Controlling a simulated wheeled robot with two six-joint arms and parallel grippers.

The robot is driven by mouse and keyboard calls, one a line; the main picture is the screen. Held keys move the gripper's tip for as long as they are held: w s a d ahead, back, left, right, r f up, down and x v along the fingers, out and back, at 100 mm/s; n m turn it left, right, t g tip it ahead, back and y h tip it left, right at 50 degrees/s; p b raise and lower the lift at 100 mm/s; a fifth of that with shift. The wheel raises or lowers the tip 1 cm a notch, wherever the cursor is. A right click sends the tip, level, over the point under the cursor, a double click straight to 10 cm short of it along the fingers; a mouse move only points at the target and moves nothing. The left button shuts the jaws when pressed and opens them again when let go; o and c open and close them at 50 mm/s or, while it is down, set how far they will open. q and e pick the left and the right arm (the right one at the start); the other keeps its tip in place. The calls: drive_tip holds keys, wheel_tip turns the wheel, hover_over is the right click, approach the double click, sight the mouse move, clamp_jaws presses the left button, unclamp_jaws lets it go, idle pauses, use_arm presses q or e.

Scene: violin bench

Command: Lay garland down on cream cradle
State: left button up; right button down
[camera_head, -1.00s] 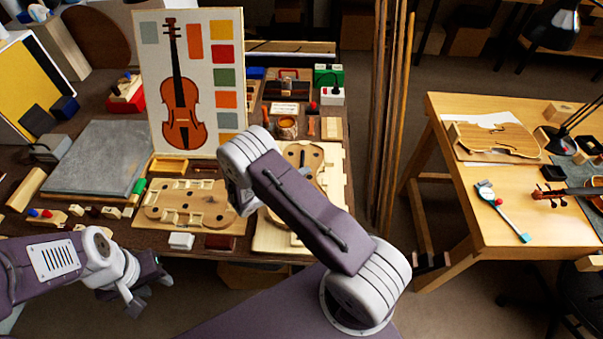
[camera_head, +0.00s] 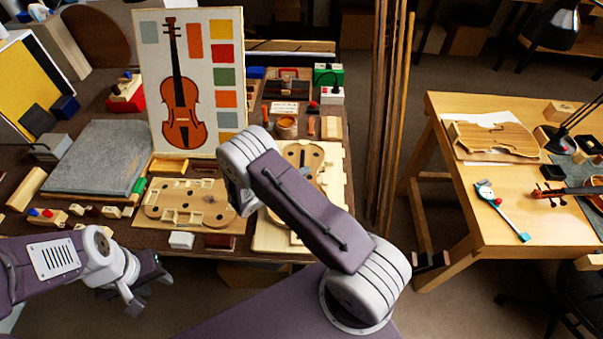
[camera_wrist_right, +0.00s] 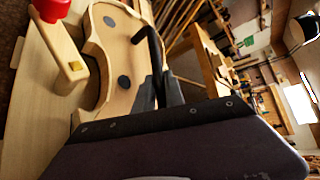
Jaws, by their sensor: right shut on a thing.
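The garland, a pale violin-shaped wooden piece (camera_head: 304,160), is at the cream cradle (camera_head: 337,195), a pale board on the dark bench, partly hidden behind my right arm. In the right wrist view the garland (camera_wrist_right: 118,62) shows dark round spots, with the pale cradle (camera_wrist_right: 35,100) beside it. My right gripper (camera_wrist_right: 166,88) is shut on the garland's edge; its tips are partly hidden. Whether the garland touches the cradle I cannot tell. My left gripper (camera_head: 148,290) is open and empty in front of the bench's front edge.
A pale holed violin-shaped form (camera_head: 185,203) lies left of the cradle. A white block (camera_head: 181,240) sits in front of it. A red-topped wooden clamp (camera_wrist_right: 62,40) stands beside the garland. A painted violin panel (camera_head: 190,85) stands behind. Tall wooden strips (camera_head: 390,110) rise at right.

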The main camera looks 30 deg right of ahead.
drive_tip(key=shift+f, duration=0.1)
idle(0.7)
drive_tip(key=c, duration=1.3)
unclamp_jaws()
drive_tip(key=b+v, duration=0.1)
drive_tip(key=v, duration=0.8)
drive_tip(key=shift+a, duration=0.1)
